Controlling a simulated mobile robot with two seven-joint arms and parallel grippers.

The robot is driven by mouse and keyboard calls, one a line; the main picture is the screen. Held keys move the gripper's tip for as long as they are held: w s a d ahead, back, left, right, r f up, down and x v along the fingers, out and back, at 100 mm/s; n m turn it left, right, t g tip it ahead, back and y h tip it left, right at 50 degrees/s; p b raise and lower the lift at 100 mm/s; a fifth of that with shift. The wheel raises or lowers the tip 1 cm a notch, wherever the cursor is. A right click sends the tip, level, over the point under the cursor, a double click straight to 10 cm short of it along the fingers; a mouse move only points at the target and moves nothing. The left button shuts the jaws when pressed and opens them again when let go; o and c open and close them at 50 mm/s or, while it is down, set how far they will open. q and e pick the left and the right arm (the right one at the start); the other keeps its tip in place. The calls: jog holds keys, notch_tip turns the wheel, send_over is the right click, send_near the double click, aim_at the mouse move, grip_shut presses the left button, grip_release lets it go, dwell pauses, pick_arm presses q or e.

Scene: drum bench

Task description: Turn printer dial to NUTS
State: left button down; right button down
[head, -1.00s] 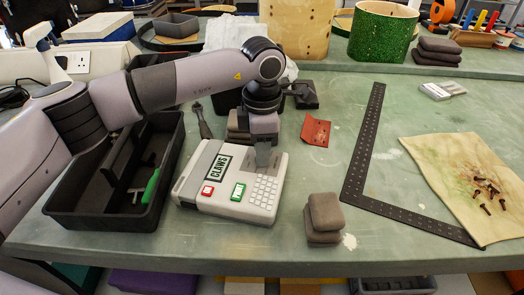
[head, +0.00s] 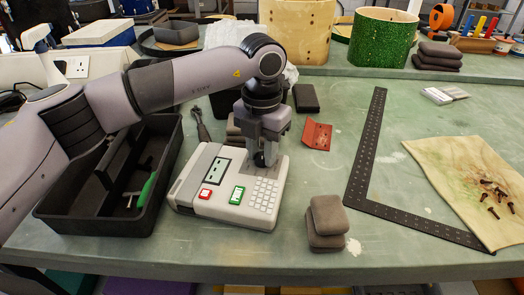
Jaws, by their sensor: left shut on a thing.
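The white label printer (head: 228,187) lies on the green bench, left of the middle. It has a red button (head: 205,194), a green button (head: 237,195), a grey keypad and a small dark-framed display (head: 219,170). The display wording cannot be read now. My left gripper (head: 262,160) points down at the printer's back right part. It is shut on a small dark round knob, which looks like the dial (head: 260,160); the fingers hide part of it. My right gripper is not in view.
A black tote tray (head: 60,222) with a green-handled tool stands left of the printer. Grey foam blocks (head: 326,222) lie to the right, near the front edge. A red card (head: 317,135), a black steel square (head: 362,170) and a stained cloth with screws (head: 455,175) lie further right.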

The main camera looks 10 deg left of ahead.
aim_at(262, 155)
pick_arm(q)
jog(key=shift+r+n, duration=0.1)
jog(key=shift+n, duration=1.1)
jog(key=c, duration=0.8)
grip_release()
notch_tip(262, 155, up, 7)
jog(key=shift+r+b, duration=0.1)
jog(key=shift+b, duration=0.2)
